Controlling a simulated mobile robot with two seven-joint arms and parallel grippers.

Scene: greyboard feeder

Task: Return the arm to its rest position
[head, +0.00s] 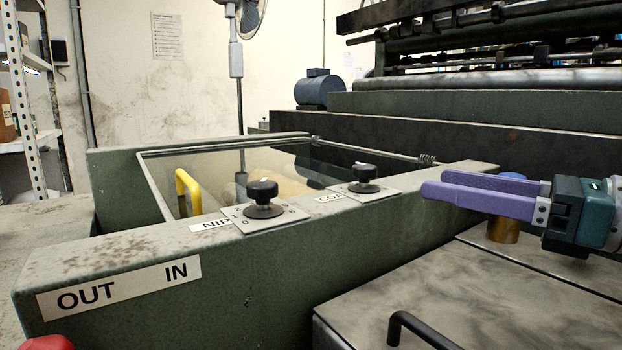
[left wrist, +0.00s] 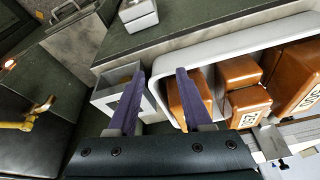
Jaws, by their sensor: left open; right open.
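My right gripper (head: 432,183) shows at the right of the head view, with its purple fingers pointing left. It is open and holds nothing that I can see. The left gripper does not show in the head view.
The green frame (head: 150,240) has another black knob (head: 263,193), a clear cover and a yellow handle (head: 188,190). A black handle (head: 420,328) stands on the metal top at lower right. A brass-coloured cylinder (head: 503,229) stands below the right gripper. A small grey box (left wrist: 138,15) shows in the left wrist view.

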